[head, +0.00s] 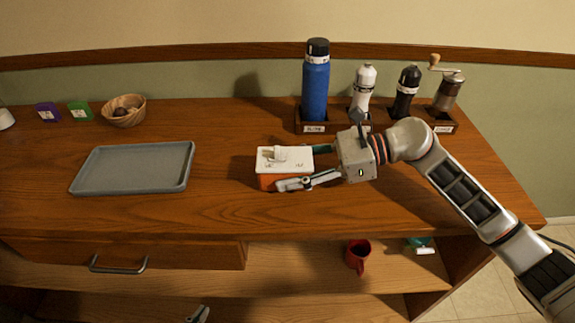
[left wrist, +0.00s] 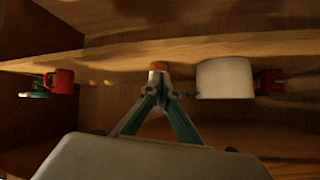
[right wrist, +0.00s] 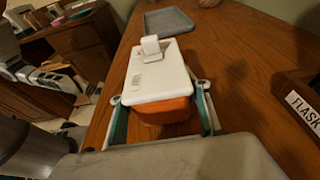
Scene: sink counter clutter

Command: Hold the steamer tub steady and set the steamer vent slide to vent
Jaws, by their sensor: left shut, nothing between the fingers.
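The steamer tub (head: 267,183) has an orange body and a white lid, and it stands on the wooden counter. A raised white vent slide (head: 277,154) sits on the lid toward its far left part; it also shows in the right wrist view (right wrist: 151,45). Small marks on the lid are too small to read. My right gripper (head: 308,166) reaches in from the right, its open fingers on either side of the tub's right end. In the right wrist view small gaps show beside the orange body (right wrist: 163,111). My left gripper (left wrist: 158,78) is shut and empty, low before the counter.
A grey tray (head: 135,168) lies left of the tub. A blue flask (head: 315,88), a white bottle (head: 363,88), a black bottle (head: 406,92) and a grinder (head: 447,95) stand behind. A red mug (head: 357,257) is on the shelf below. Counter between tray and tub is clear.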

